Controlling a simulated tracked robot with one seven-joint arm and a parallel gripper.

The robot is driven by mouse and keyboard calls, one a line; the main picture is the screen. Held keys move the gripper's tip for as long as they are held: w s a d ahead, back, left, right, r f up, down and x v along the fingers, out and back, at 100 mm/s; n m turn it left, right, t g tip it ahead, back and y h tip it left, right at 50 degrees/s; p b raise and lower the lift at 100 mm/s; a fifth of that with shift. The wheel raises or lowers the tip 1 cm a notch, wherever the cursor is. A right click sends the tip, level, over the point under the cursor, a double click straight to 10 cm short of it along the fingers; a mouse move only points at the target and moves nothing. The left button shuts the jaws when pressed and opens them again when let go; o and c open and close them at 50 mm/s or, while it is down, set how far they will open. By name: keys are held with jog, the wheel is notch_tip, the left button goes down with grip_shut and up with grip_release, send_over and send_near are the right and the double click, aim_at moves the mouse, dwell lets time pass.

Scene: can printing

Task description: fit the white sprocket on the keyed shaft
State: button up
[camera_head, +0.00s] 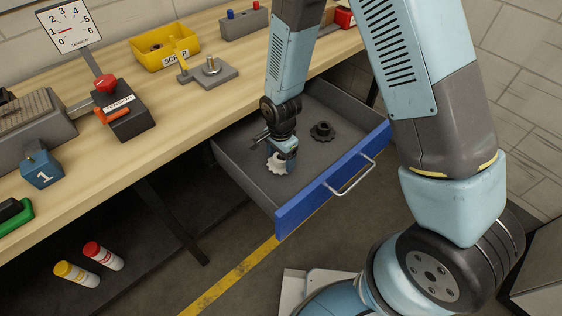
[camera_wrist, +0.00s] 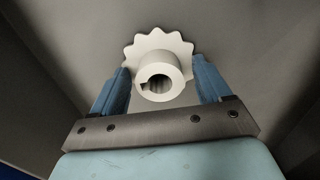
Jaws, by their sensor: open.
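The white sprocket (camera_head: 277,165) lies on the floor of the open drawer (camera_head: 252,187). In the wrist view the sprocket (camera_wrist: 158,68) shows its toothed rim, a raised hub and a keyed bore facing the camera. My gripper (camera_head: 281,152) is down in the drawer at the sprocket. In the wrist view the two blue fingers (camera_wrist: 160,85) are open, one on each side of the hub. I cannot tell whether they touch it. The keyed shaft (camera_head: 211,65) stands upright on a grey plate on the bench.
A dark sprocket (camera_head: 322,131) lies in the drawer to the right. The drawer's blue front (camera_head: 335,182) and side walls surround my gripper. The bench holds a yellow scrap bin (camera_head: 165,47), a tension box (camera_head: 124,113) and a blue block (camera_head: 42,169).

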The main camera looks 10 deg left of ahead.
jog(key=shift+c, duration=0.2)
jog(key=c, duration=1.1)
jog(key=shift+o, duration=0.2)
notch_tip(320, 180, up, 14)
dwell(0.9)
jog(key=shift+w, duration=0.1)
